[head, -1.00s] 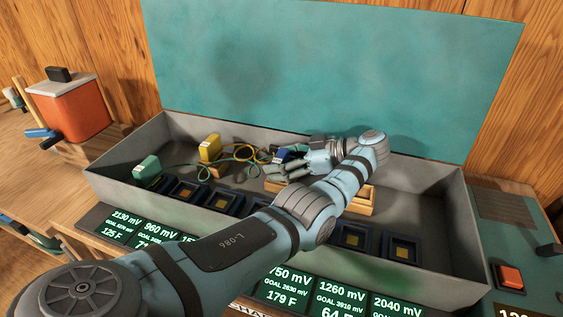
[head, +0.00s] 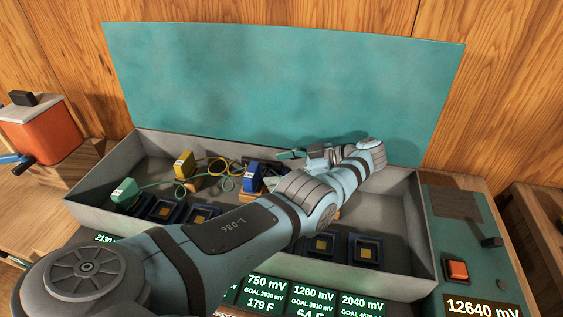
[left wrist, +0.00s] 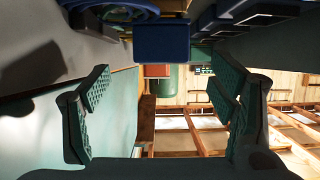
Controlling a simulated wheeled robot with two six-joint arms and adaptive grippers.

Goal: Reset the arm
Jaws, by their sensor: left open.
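My left arm reaches from the lower left across the tray (head: 418,228). My left gripper (head: 278,168) is open over the tray, with its fingers pointing left. A blue block-shaped plug with a pale label (head: 253,178) stands just left of the fingers. In the left wrist view the blue plug (left wrist: 162,42) shows at the top, beyond the open fingers (left wrist: 160,92), with nothing between the pads. My arm hides the tray's middle and part of the gripper. My right gripper is not in view.
A yellow plug (head: 183,164) and a green plug (head: 125,192) with cables stand at the tray's left. Dark sockets (head: 321,246) line its front. A teal lid (head: 280,90) rises behind. A panel with a red button (head: 457,270) is at the right, goal displays (head: 314,296) in front.

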